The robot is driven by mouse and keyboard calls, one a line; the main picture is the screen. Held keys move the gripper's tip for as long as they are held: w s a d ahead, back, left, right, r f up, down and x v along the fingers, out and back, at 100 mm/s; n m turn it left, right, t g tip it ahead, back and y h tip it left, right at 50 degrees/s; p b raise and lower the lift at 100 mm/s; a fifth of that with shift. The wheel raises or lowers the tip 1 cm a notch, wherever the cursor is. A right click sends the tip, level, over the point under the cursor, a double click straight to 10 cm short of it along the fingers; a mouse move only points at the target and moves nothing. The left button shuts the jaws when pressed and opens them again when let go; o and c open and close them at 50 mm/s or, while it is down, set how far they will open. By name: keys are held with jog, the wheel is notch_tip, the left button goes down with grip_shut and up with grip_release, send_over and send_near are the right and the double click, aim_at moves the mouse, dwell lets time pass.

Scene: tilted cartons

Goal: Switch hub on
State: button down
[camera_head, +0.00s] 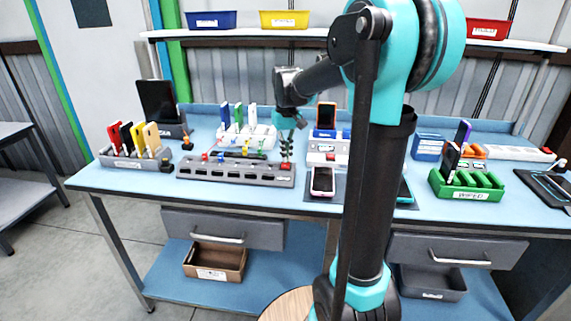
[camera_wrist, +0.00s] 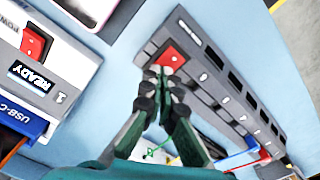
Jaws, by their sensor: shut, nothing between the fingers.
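The hub (camera_head: 232,172) is a long grey bar with a row of dark slots along its side, lying on the blue bench. It also crosses the wrist view (camera_wrist: 222,92) diagonally. A red switch (camera_wrist: 170,57) sits at one end of it, the right end in the head view (camera_head: 286,167). My gripper (camera_wrist: 161,73) is shut and empty. Its fingertips point down at the red switch and partly cover its near side. I cannot tell whether they touch it. In the head view my gripper (camera_head: 286,154) stands just above the hub's right end.
A white station (camera_wrist: 55,55) with its own red switch and a "READY" display stands close by. A phone (camera_head: 323,181) lies right of the hub. Colored plugs (camera_head: 233,155) and a white rack (camera_head: 247,134) are behind it. A green tray (camera_head: 467,187) is farther right.

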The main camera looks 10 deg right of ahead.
jog(key=shift+f, duration=0.15)
jog(key=shift+r, duration=3.5)
jog(key=shift+s, duration=0.1)
